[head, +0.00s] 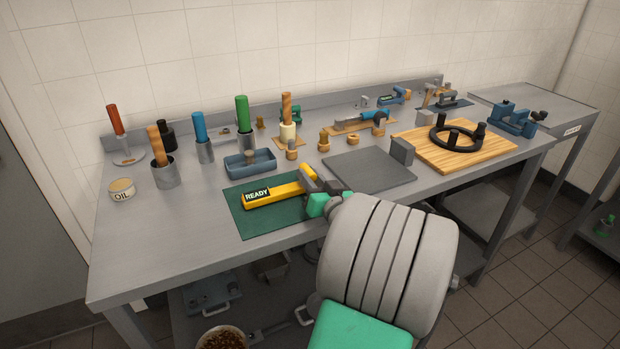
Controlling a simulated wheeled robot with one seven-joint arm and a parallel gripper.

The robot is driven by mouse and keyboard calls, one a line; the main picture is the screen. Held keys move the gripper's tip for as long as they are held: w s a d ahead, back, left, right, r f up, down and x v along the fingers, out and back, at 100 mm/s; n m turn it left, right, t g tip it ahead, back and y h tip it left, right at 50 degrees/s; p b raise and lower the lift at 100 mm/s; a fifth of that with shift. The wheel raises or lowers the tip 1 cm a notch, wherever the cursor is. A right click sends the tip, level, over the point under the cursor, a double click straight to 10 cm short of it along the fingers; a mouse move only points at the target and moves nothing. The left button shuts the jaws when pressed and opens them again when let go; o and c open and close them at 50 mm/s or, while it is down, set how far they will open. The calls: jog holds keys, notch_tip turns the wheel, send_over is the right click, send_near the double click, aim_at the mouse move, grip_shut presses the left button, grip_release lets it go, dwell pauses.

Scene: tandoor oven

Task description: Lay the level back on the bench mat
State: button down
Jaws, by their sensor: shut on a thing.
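The level is a yellow bar (276,195) with a dark "READY" label on its left end. It is over the dark green bench mat (240,223) on the near part of the steel bench. My gripper (314,186) is shut on the level near its right end. The arm and gripper cover part of the mat's right side. The level looks roughly flat over the mat; I cannot tell whether it touches it or is slightly above.
A blue-grey tray (250,164) stands just behind the mat. A dark grey plate (368,172) lies to the right, with a wooden board (415,146) beyond it. Bare bench lies left of the mat.

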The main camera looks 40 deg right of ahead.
jog(key=shift+f, duration=0.2)
jog(key=c, duration=1.2)
grip_release()
jog(key=shift+c, duration=0.2)
jog(key=shift+r+p, duration=0.3)
jog(key=shift+r, duration=0.1)
jog(key=b+v, duration=0.2)
jog(key=v, duration=0.9)
jog(key=shift+f, duration=0.2)
jog(key=shift+s+a+r, duration=0.1)
jog(key=shift+s+a, duration=0.1)
jog(key=shift+s, duration=0.25)
